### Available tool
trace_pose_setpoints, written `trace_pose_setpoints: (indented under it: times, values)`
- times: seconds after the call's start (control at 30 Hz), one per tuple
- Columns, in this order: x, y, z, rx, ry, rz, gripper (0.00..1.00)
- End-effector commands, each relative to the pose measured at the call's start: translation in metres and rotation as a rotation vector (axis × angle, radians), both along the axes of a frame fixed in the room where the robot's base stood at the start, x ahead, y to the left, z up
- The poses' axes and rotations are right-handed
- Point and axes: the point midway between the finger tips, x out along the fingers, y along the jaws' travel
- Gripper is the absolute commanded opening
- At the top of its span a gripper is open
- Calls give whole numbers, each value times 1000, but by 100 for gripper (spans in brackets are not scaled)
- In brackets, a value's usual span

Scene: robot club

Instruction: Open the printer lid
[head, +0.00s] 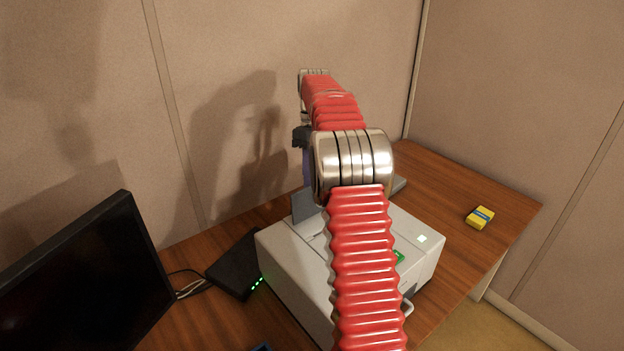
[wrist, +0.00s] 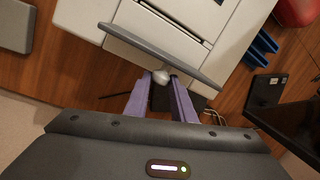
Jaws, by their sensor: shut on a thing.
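The printer (head: 287,262) is a pale grey box on the wooden desk. It also shows at the top of the wrist view (wrist: 205,18). Its grey lid (wrist: 135,42) stands raised and shows nearly edge-on as a long bar in the wrist view. In the head view part of the lid (head: 304,207) shows left of my arm. My gripper (wrist: 161,80) has purple fingers shut on the pale round knob (wrist: 161,75) at the lid's edge. In the head view the fingers and knob are mostly hidden behind my arm.
A black monitor (head: 85,275) stands at the left. A black box (head: 236,266) with green lights and cables lies left of the printer. A yellow block (head: 480,217) lies on clear desk at the right. Partition walls stand close behind and at the right.

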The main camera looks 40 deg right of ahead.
Motion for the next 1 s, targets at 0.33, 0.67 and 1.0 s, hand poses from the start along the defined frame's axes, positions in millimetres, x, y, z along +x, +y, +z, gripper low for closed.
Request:
trace_pose_setpoints:
  times: [0.33,0.67,1.0]
  values:
    - [20,-12,-17,-5,-6,-20,0]
    - [27,-15,-24,-5,-4,-26,0]
    - [26,-17,-26,-6,-3,-29,0]
